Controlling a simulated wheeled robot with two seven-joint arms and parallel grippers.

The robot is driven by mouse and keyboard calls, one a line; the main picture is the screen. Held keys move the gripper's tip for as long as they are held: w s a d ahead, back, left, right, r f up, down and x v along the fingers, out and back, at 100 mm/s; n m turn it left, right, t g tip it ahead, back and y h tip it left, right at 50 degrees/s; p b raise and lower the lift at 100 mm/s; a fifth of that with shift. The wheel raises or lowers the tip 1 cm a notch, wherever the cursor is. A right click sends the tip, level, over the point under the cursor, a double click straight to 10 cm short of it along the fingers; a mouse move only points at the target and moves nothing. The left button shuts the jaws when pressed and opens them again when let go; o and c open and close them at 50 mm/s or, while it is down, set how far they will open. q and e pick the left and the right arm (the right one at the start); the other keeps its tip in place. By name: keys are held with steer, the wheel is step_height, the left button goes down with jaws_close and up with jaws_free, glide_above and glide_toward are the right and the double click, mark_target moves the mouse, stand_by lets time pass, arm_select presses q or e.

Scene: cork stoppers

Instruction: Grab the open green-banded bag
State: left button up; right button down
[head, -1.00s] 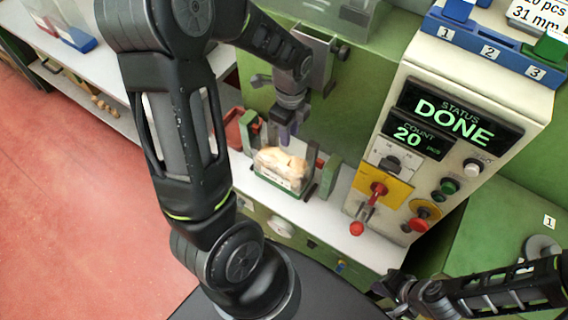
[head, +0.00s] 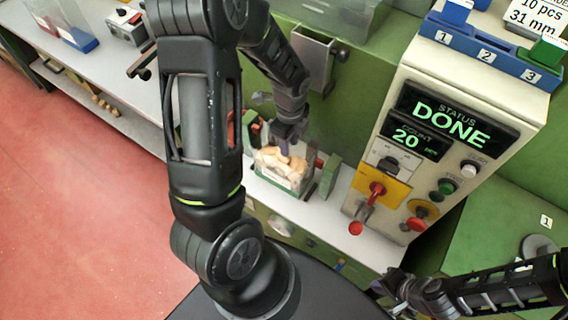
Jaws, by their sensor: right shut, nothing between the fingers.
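The open bag (head: 287,180) is clear and filled with pale cork stoppers. It stands upright on the white bench beside a green post. Its green band is hard to make out at this size. My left gripper (head: 284,150) points down at the bag's top, its fingertips at or just above the corks. I cannot tell whether its fingers are apart or touch the bag. My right gripper (head: 391,284) is shut and empty at the lower right, away from the bag.
A control panel (head: 424,130) right of the bag reads DONE and count 20. A red-knobbed lever (head: 356,228) sticks out below it. Green posts (head: 330,175) flank the bag. A metal chute (head: 311,58) stands behind my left arm. A blue numbered rack (head: 490,52) tops the panel.

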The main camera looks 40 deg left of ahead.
stand_by(0.3)
arm_select(q)
jaws_close()
stand_by(1.3)
